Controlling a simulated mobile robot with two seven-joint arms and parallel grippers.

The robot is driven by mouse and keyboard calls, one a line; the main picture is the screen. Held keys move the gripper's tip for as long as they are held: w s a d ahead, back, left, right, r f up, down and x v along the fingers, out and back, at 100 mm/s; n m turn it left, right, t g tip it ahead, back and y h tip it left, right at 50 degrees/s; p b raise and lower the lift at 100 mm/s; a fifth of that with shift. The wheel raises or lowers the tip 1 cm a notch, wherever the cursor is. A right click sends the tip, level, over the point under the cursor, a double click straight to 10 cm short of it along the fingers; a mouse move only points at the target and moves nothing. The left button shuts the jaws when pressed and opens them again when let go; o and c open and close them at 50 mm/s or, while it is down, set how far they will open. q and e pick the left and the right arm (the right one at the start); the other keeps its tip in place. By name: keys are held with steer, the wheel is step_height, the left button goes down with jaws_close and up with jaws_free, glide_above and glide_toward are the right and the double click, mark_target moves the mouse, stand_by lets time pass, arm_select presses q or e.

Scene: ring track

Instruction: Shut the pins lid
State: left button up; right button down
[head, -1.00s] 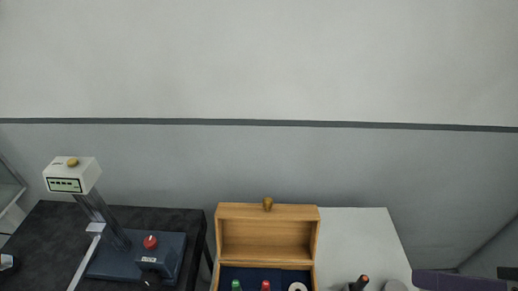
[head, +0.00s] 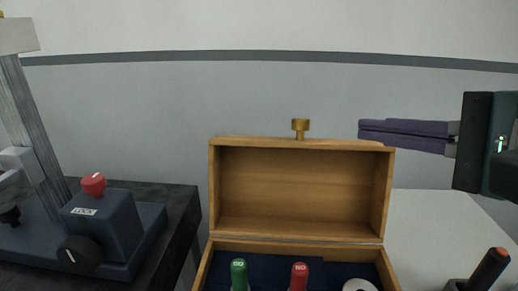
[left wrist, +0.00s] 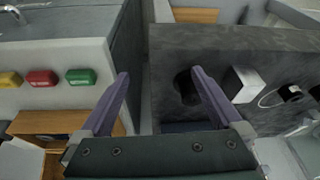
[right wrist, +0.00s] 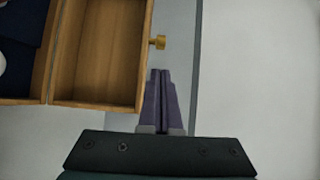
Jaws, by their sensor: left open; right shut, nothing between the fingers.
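The pins box is a wooden case with its lid (head: 300,190) standing open, upright at the back, with a brass knob (head: 301,127) on its top edge. The box's lower part (head: 255,247) holds a green pin (head: 239,273), a red pin (head: 299,275) and a white ring (head: 359,285) on dark blue lining. My right gripper (head: 362,130) is shut and empty, just above the lid's top right corner. In the right wrist view the shut fingers (right wrist: 161,72) are close to the lid's edge, near the knob (right wrist: 158,42). My left gripper (left wrist: 166,77) is open and empty, away from the box.
A dark bench (head: 182,203) at the left carries a blue device (head: 108,222) with a red knob and an upright column. A white table (head: 430,225) lies right of the box, with a dark orange-tipped tool (head: 488,268). A wall stands behind.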

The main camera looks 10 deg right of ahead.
mark_target(316, 140)
steer(key=b+x, duration=0.1)
steer(key=x, duration=0.9)
stand_by(0.3)
